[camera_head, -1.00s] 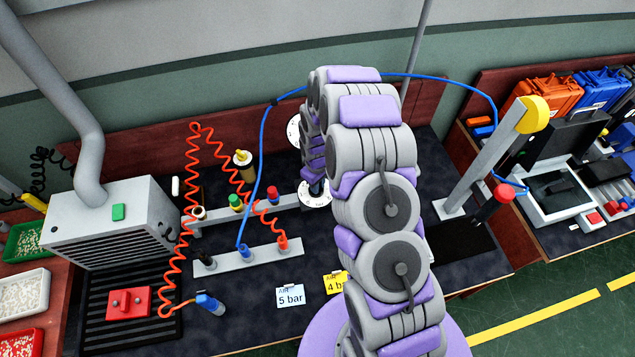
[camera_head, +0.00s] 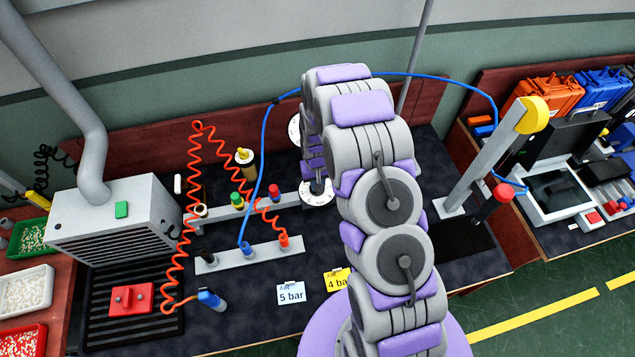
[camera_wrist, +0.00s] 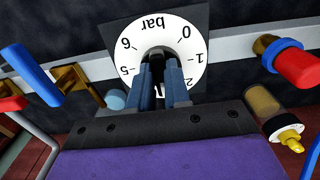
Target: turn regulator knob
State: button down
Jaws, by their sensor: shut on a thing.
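The regulator dial (camera_wrist: 192,52) is a white disc marked "bar" with numbers around its rim, on a dark square plate in the wrist view. It appears upside down there. My gripper (camera_wrist: 160,65) is at the dial's centre with its two dark fingers close together, shut on the regulator knob, which the fingers mostly hide. In the head view, a white dial (camera_head: 317,192) shows below the end of my arm, and my arm hides most of the gripper and knob. A blue "5 bar" card (camera_head: 290,293) and a yellow "4 bar" card (camera_head: 337,280) lie on the bench.
A metal rail with red (camera_head: 274,193) and green (camera_head: 237,200) fittings runs left of the dial. A coiled orange hose (camera_head: 187,230) and a blue hose (camera_head: 262,150) cross the bench. A grey vented box (camera_head: 118,215) stands left. The wrist view shows a red knob (camera_wrist: 298,67) beside the dial.

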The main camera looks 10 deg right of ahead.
jog(key=shift+w+r, duration=0.1)
jog(key=shift+w, duration=0.15)
jog(key=c, duration=1.1)
grip_release()
jog(key=shift+s, duration=0.1)
jog(key=shift+a+r+p, duration=0.1)
jog(key=shift+r+p, duration=0.35)
jog(key=shift+r, duration=8.15)
jog(key=shift+g, duration=0.9)
jog(key=s+r+b, duration=0.2)
jog(key=s+r, duration=0.2)
jog(key=s, duration=0.8)
jog(key=s+r+b, duration=0.2)
jog(key=s+r, duration=0.2)
jog(key=s, duration=0.8)
jog(key=s+r+b, duration=0.1)
jog(key=s+r, duration=0.3)
jog(key=s, duration=0.9)
jog(key=shift+s+d+r+b, duration=0.1)
jog(key=shift+d+r+b, duration=0.2)
jog(key=shift+b, duration=0.1)
